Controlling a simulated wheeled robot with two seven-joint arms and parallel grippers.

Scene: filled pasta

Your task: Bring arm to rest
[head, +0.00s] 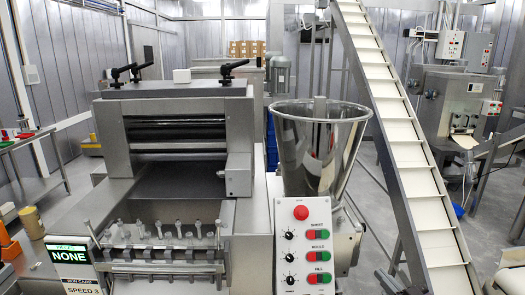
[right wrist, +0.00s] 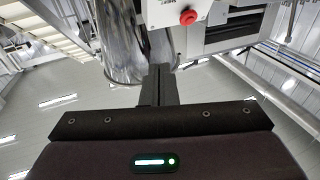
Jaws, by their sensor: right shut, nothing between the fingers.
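My right gripper (right wrist: 158,72) shows in the right wrist view as a dark pair of fingers pressed together, with nothing between them. The fingers point toward the pasta machine, whose red button (right wrist: 188,17) and metal hopper (right wrist: 122,50) show behind them. They look apart from the machine, but the gap is hard to judge. In the head view a dark shape and a pale part stand at the lower right edge, and I cannot tell the fingers there. My left gripper is in neither view.
The pasta machine (head: 165,185) fills the middle, with a steel hopper (head: 317,150) and a control panel (head: 304,250) on its right. A sloping conveyor (head: 405,150) rises behind. A sign (head: 70,257) reads NONE. A steel table (head: 25,140) stands left. Grey floor (head: 375,185) shows beside the conveyor.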

